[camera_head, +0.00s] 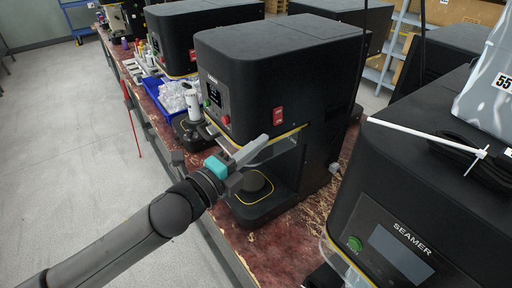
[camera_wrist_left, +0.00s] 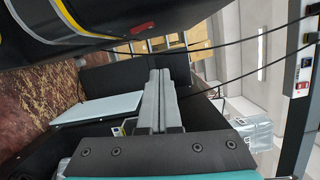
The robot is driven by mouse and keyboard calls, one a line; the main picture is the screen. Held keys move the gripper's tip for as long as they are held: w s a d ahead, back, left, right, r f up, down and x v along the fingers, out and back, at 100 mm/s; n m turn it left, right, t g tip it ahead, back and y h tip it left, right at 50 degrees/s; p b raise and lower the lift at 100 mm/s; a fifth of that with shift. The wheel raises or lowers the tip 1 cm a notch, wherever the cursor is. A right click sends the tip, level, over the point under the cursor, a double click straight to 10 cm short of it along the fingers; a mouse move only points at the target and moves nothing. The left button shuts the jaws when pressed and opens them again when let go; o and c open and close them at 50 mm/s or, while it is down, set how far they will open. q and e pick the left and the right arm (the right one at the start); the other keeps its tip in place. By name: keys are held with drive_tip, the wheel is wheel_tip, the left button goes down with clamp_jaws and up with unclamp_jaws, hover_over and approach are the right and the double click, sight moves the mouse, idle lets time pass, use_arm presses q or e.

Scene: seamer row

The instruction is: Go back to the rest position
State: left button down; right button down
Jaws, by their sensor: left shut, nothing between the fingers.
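My left gripper (camera_head: 262,142) reaches in from the lower left in the head view, in front of the black seamer machine (camera_head: 270,70) in the middle. In the left wrist view the two grey fingers (camera_wrist_left: 160,80) lie side by side, shut with nothing between them. The teal part of the gripper shows behind the fingers. The gripper appears near the machine's open bay, above its round dark plate (camera_head: 254,186); I cannot tell whether it touches the machine. My right gripper is not in view.
A second seamer (camera_head: 395,225) stands close at the lower right, with a white strip (camera_head: 415,132) and a clear bag (camera_head: 488,85) on top. A blue tray (camera_head: 152,86) with clear wrapped items and a white bottle (camera_head: 193,102) stand left of the machine.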

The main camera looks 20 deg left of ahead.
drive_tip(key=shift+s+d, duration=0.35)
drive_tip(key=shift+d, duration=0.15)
